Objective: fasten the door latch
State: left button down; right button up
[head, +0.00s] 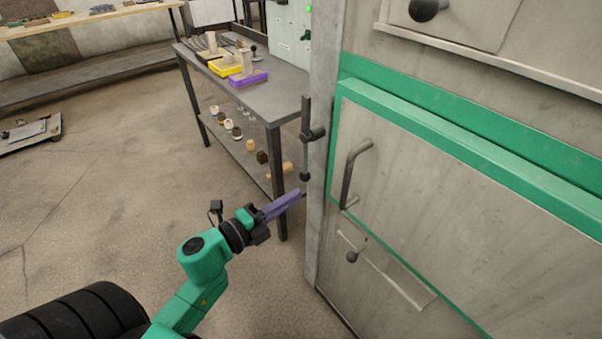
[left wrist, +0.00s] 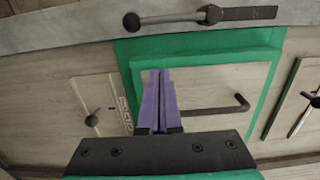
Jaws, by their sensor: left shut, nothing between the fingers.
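The door (head: 440,190) is a pale panel edged in green with a bent dark handle (head: 352,172); it looks closed. Left of it, on the grey post, the door latch (head: 305,152) is a dark bar with a collar and a thin rod ending in a ball knob. The rod hangs down along the post, not across the door edge. My left gripper (head: 297,192), with purple fingers, is shut and empty, just below and left of the knob. In the left wrist view, the latch knob (left wrist: 131,21) lies beyond my fingertips (left wrist: 160,72), apart from them.
A grey workbench (head: 270,98) with yellow and purple trays stands behind the post, with several small items on its lower shelf. A smaller hatch with a ball knob (head: 352,256) is below the door.

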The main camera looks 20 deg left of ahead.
aim_at(301, 176)
pick_arm(q)
jog(key=w, duration=0.5)
jog(key=w+p, duration=0.1)
jog(key=w, duration=0.1)
jog(key=shift+w+a, duration=0.3)
jog(key=shift+a, duration=0.15)
